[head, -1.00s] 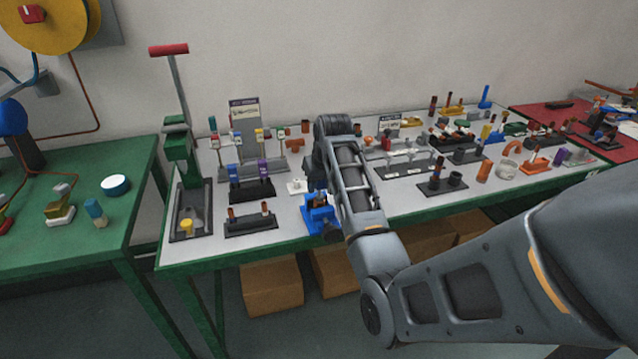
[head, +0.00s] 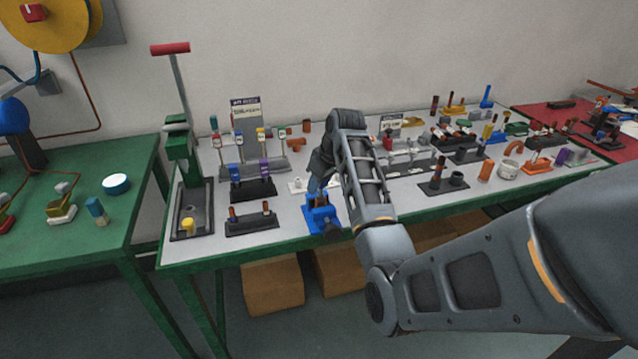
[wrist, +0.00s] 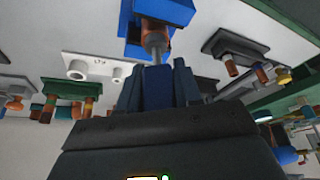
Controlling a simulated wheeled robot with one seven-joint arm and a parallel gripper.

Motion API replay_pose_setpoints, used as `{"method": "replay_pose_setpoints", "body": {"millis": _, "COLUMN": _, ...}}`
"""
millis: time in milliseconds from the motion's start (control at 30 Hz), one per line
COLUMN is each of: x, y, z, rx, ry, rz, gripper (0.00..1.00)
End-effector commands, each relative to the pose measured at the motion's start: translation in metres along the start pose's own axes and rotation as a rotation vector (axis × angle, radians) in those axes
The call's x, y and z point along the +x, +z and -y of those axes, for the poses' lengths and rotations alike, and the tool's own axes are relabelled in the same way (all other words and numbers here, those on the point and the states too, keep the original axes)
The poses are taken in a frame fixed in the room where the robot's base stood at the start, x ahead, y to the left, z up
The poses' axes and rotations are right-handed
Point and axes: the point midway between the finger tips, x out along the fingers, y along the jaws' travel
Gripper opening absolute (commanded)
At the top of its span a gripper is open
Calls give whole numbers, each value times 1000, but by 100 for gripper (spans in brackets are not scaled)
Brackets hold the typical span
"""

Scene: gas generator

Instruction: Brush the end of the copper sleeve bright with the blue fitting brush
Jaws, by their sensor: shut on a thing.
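My gripper (wrist: 158,85) is shut on the blue fitting brush (wrist: 157,88), whose blue handle shows between the fingers in the wrist view. The brush's grey tip (wrist: 153,42) points at the copper sleeve (wrist: 168,10), which is held in a blue holder (wrist: 131,18). Tip and sleeve overlap in the picture; I cannot tell whether they touch or the tip is inside. In the head view, the blue holder (head: 321,220) stands near the table's front edge, with my gripper (head: 316,180) just above it, its fingers partly hidden.
A black rack with two copper pieces (head: 251,222) stands left of the holder. A small white block (head: 297,186) lies behind it. A black block with a copper piece (head: 441,186) is to the right. The front edge (head: 270,252) of the table is close.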

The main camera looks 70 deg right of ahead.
Motion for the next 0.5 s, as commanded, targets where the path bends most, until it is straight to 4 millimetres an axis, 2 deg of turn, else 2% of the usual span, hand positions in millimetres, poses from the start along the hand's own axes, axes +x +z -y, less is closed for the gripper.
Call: {"method": "replay_pose_setpoints", "body": {"millis": 500, "x": -37, "y": -17, "z": -1, "rx": 1, "ry": 4, "rz": -6, "gripper": 12}}
